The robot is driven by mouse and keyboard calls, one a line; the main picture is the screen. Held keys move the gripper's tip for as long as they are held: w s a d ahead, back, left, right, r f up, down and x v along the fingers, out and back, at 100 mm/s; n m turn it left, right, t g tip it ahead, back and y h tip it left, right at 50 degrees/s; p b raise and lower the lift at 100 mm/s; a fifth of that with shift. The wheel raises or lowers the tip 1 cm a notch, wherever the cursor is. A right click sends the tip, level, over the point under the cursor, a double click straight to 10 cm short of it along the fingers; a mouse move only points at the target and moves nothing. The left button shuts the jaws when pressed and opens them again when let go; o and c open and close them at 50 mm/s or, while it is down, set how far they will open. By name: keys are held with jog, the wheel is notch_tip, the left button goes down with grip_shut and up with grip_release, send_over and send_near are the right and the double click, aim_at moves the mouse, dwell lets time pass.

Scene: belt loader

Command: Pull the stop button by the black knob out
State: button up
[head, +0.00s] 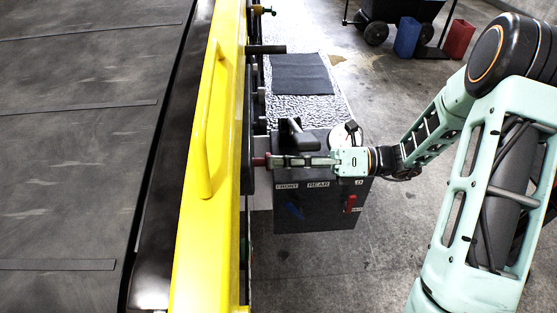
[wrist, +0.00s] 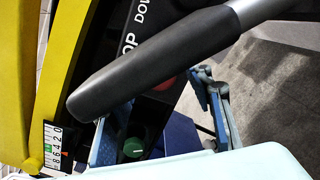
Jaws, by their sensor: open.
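A red stop button (head: 259,161) sticks out at the inner side of the yellow rail, just beyond my fingertips in the head view. In the wrist view a red button (wrist: 166,84) shows partly beneath a label reading "OP", largely covered by a black lever handle (wrist: 150,62). My gripper (head: 275,161) is open and points left at the button. In the wrist view its blue fingers (wrist: 163,90) lie on either side of the red button; contact cannot be told. I cannot make out a separate black knob.
The black lever on a grey shaft crosses in front of my fingers. A green knob (wrist: 132,148) and a number scale (wrist: 54,145) sit lower left. A dark control box (head: 315,215) with blue and red switches lies below my gripper. The yellow rail (head: 208,150) borders the belt (head: 75,180).

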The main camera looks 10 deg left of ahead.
jog(key=w+d, duration=0.2)
jog(key=d, duration=0.9)
